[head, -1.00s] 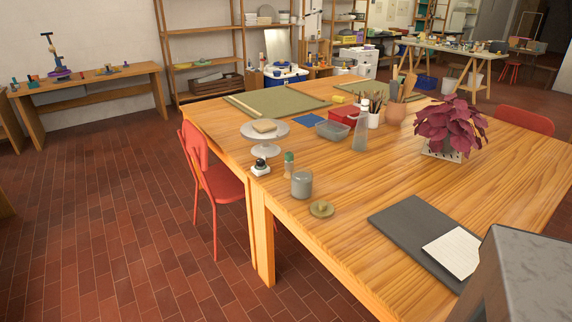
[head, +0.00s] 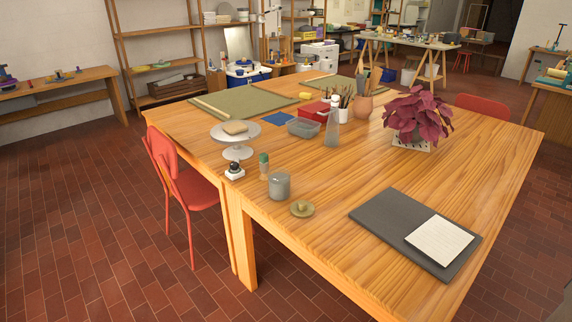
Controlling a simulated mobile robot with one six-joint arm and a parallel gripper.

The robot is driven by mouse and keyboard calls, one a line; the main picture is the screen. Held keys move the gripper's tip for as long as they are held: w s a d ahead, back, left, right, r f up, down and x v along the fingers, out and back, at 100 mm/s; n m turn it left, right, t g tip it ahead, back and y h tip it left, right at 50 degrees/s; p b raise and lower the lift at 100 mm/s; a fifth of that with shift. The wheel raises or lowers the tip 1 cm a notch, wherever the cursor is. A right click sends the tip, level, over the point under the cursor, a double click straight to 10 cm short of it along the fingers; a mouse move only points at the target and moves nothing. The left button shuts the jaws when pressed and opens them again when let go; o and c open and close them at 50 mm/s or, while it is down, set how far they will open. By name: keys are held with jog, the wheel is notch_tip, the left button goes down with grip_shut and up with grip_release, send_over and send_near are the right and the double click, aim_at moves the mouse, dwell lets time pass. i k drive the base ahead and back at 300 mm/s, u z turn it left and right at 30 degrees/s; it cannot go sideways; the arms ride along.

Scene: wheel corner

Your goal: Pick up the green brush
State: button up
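I cannot clearly make out a green brush. Thin brush-like handles stand in a white cup (head: 343,113) on the big wooden table, too small to tell by colour. A small upright item with a green top and tan body (head: 264,166) stands near the table's left edge; I cannot tell whether it is a brush or a bottle. My gripper is not in view.
The wooden table (head: 340,205) holds a grey jar (head: 279,186), a dark board (head: 381,213) with paper, a red-leaved plant (head: 415,112) and a cake-stand-like turntable (head: 235,133). A red chair (head: 175,175) stands at its left side. The brick floor (head: 90,220) at left is clear.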

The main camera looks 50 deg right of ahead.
aim_at(263, 163)
jog(key=u, duration=1.15)
jog(key=k, duration=0.1)
jog(key=z, duration=2.6)
jog(key=k, duration=0.9)
jog(key=u, duration=0.15)
jog(key=i, duration=0.85)
jog(key=z, duration=0.05)
